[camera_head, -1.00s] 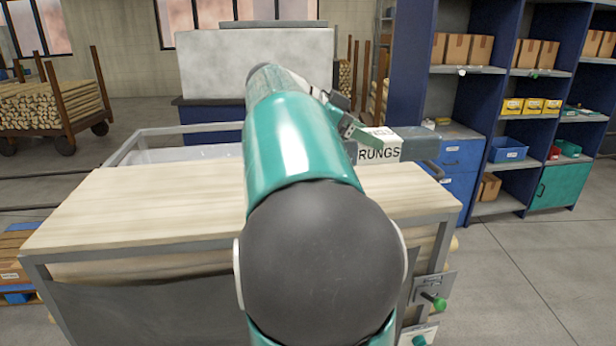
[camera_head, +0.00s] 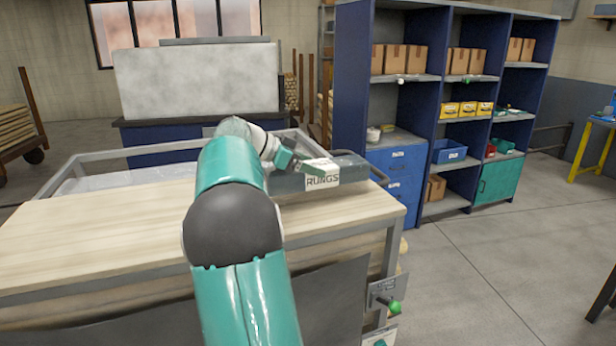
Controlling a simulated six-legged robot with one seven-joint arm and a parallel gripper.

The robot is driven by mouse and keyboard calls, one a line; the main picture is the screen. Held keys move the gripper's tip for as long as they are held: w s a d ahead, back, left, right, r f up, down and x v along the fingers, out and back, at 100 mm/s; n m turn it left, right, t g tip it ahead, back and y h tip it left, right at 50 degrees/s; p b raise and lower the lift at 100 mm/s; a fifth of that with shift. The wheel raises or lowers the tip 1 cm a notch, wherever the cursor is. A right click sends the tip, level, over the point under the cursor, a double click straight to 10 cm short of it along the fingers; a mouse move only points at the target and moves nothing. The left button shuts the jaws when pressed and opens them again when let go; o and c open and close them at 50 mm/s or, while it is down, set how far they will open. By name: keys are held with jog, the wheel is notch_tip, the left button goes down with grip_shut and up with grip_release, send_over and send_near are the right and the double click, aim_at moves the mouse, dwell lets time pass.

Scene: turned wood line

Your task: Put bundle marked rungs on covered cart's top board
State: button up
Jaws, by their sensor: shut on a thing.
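The bundle marked RUNGS (camera_head: 345,172) is a long dark grey pack with a white label facing me. It lies level across the back right part of the covered cart's pale wooden top board (camera_head: 90,240). My gripper (camera_head: 312,168) is shut on the bundle from above, near the label. I cannot tell whether the bundle's underside touches the board or hangs just over it. My teal arm hides part of the board and perhaps the bundle's left end.
A grey rail frame (camera_head: 110,160) rises behind the board. Blue shelving (camera_head: 350,80) with boxes and bins stands behind to the right. A green-knobbed latch (camera_head: 390,305) sticks out at the cart's right front.

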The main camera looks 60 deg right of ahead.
jog(key=f, duration=0.3)
jog(key=shift+w+d, duration=0.15)
jog(key=shift+w, duration=0.25)
jog(key=shift+f, duration=0.15)
jog(key=shift+s, duration=0.4)
jog(key=shift+w, duration=0.35)
jog(key=shift+s+f, duration=0.15)
jog(key=o, duration=1)
jog(key=shift+s+f, duration=0.1)
jog(key=o, duration=0.4)
jog(key=shift+w, duration=0.2)
jog(key=shift+s, duration=0.15)
